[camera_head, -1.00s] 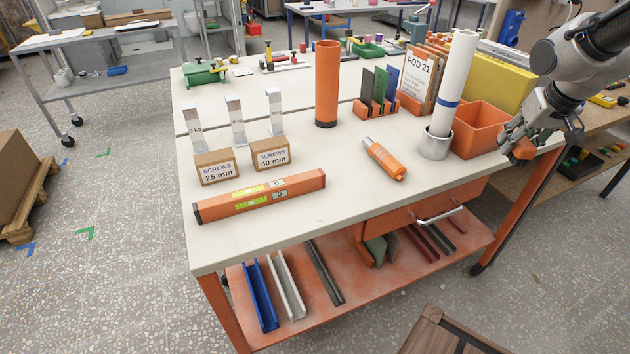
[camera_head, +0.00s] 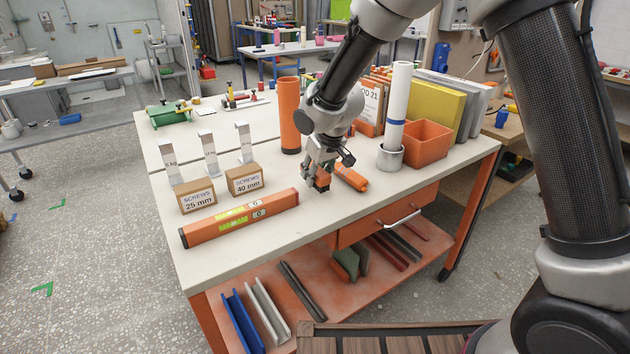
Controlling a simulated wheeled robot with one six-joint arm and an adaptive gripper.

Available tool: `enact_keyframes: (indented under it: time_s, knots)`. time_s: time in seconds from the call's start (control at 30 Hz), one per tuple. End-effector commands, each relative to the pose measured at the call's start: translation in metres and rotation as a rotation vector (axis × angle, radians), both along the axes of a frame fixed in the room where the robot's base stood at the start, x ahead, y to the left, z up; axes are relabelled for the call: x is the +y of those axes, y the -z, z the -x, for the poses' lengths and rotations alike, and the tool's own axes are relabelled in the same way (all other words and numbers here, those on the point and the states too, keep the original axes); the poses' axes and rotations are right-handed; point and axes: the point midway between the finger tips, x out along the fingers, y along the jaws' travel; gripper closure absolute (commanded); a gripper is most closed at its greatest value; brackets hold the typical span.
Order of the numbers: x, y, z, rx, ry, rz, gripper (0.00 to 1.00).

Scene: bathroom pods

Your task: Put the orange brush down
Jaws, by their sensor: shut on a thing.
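The orange brush (camera_head: 323,181) is in my gripper (camera_head: 321,174), which is shut on it. Only a small orange and dark part of the brush shows below the fingers; the rest is hidden by them. My gripper points down over the middle of the white workbench top (camera_head: 262,238), between the orange spirit level and the orange-and-grey handheld tool. The brush is low, at or close to the surface; I cannot tell whether it touches it.
The orange-and-grey tool (camera_head: 351,179) lies just right of my gripper. The orange level (camera_head: 240,218) and two screw boxes (camera_head: 244,181) are to the left. Bare bench lies in front.

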Motion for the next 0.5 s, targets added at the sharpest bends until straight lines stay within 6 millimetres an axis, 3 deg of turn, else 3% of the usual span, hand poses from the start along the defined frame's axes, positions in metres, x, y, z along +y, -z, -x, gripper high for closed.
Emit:
enact_keyframes:
  time_s: [0.13, 0.5]
  knots:
    - [-0.001, 0.024, 0.001, 0.003, 0.0, 0.003, 1.0]
    - [0.0, 0.028, 0.0, 0.001, 0.0, 0.001, 1.0]
